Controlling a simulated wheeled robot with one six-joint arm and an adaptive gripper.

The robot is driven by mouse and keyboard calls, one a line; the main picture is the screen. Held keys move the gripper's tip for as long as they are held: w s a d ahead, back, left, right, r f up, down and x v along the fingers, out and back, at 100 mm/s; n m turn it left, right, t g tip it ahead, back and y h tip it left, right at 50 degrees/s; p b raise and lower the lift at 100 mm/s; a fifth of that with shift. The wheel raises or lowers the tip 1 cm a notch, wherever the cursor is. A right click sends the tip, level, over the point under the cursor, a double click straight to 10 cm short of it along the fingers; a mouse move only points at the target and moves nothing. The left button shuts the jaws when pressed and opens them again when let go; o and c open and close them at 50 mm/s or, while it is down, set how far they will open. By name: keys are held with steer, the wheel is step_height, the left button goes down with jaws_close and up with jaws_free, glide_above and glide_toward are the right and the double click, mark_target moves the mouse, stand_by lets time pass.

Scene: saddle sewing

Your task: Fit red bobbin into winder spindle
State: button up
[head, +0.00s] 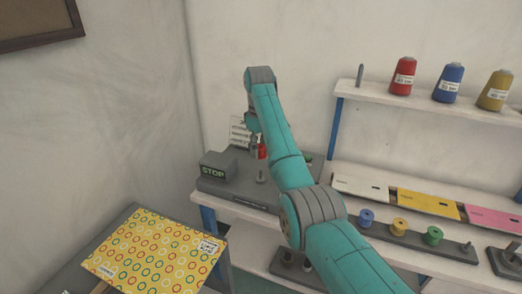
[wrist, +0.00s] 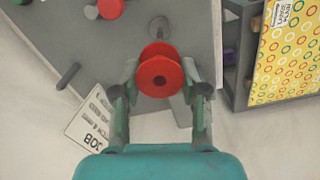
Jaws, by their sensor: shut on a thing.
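The red bobbin (wrist: 160,77) is held between the two fingers of my gripper (wrist: 161,84), with its round flange and centre hole facing the wrist camera. In the head view the red bobbin (head: 262,152) shows small under the arm's end, above the grey winder base (head: 240,190). The winder spindle (wrist: 158,27) is a short grey post on a round foot, just beyond the bobbin in the wrist view. The spindle (head: 261,176) stands below the bobbin in the head view. The bobbin appears apart from it. My arm hides part of the winder.
A STOP box (head: 217,165) stands left of the spindle. A thin grey peg (wrist: 68,75) and a printed card (wrist: 92,122) are nearby. Blue, yellow and green bobbins (head: 400,226) sit on a rack at right. A patterned yellow panel (head: 155,250) lies at lower left.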

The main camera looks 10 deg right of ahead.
steer(key=shift+a+f, duration=0.1)
steer(key=shift+f, duration=0.05)
glide_above(259, 178)
steer(key=shift+f, duration=2.35)
steer(key=shift+f, duration=2.5)
steer(key=o, duration=1.4)
steer(key=shift+c, duration=0.2)
step_height(259, 178, up, 8)
steer(key=shift+f, duration=0.25)
